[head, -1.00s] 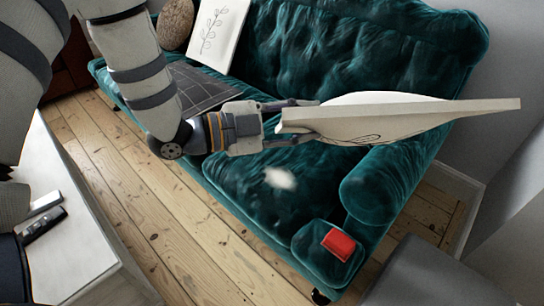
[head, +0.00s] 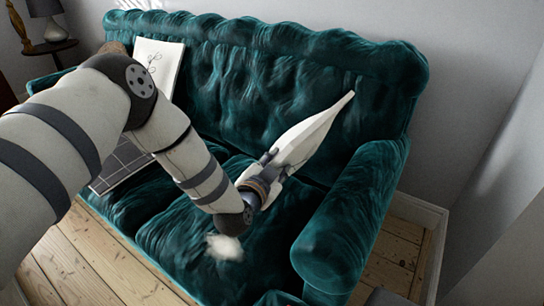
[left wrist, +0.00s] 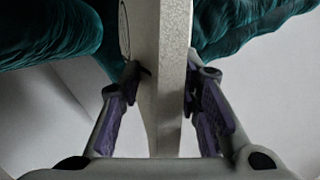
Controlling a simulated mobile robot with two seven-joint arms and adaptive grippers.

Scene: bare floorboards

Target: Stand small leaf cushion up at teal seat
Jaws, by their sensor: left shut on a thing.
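My left gripper (head: 270,168) is shut on a thin white cushion (head: 314,132). It holds the cushion by its near lower end, seen almost edge-on and tilted, over the right part of the teal sofa (head: 290,75) in front of the backrest. In the left wrist view the two fingers (left wrist: 165,90) press on both faces of the cushion (left wrist: 172,50), and part of a dark line drawing shows on its left face. Whether its lower edge touches the seat is hidden by the gripper. My right gripper is not in view.
Another white cushion with a leaf drawing (head: 158,62) leans on the backrest at left. A grey checked cloth or cushion (head: 122,165) lies below it. A white fluffy thing (head: 224,247) is on the front of the seat. The sofa's right arm (head: 345,225) stands close by.

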